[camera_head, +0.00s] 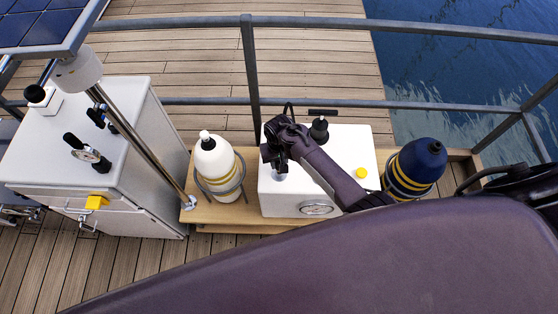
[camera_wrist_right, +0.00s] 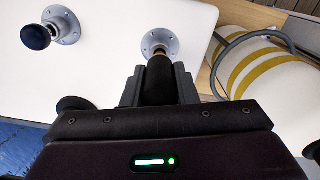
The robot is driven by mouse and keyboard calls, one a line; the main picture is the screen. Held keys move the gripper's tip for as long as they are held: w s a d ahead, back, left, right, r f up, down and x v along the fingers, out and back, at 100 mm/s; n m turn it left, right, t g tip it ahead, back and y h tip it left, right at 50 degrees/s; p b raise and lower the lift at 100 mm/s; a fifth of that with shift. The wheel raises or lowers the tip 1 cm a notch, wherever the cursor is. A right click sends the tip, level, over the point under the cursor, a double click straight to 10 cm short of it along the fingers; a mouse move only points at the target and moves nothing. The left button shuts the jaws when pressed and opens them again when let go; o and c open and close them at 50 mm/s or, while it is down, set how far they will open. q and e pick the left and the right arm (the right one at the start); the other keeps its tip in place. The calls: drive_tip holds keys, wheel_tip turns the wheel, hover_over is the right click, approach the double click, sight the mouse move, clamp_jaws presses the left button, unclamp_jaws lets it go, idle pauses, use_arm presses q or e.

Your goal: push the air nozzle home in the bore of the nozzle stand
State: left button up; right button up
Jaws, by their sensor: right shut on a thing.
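The air nozzle (camera_wrist_right: 159,78) is a black cylinder with a brass-coloured end, held between the fingers of my right gripper (camera_wrist_right: 160,88). Its brass end meets the round grey flange of the nozzle stand (camera_wrist_right: 160,40) on the white box. A short stretch of brass shows at the flange; I cannot tell how deep it sits in the bore. In the head view my right gripper (camera_head: 274,154) is over the left part of the box, and the stand (camera_head: 279,174) is partly hidden below it. My left gripper is not in view.
The white box (camera_head: 345,150) also carries a black knob (camera_head: 319,129), a yellow button (camera_head: 361,172) and a gauge (camera_head: 316,209). A white bottle (camera_head: 214,160) stands close on the left, a dark blue bottle (camera_head: 420,163) on the right. A railing (camera_head: 190,101) runs behind.

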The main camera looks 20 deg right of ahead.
drive_tip(key=shift+f+b, duration=0.8)
drive_tip(key=shift+f, duration=0.4)
drive_tip(key=o, duration=1.1)
drive_tip(key=shift+r, duration=0.1)
wheel_tip(320, 180, up, 8)
drive_tip(key=shift+f, duration=0.2)
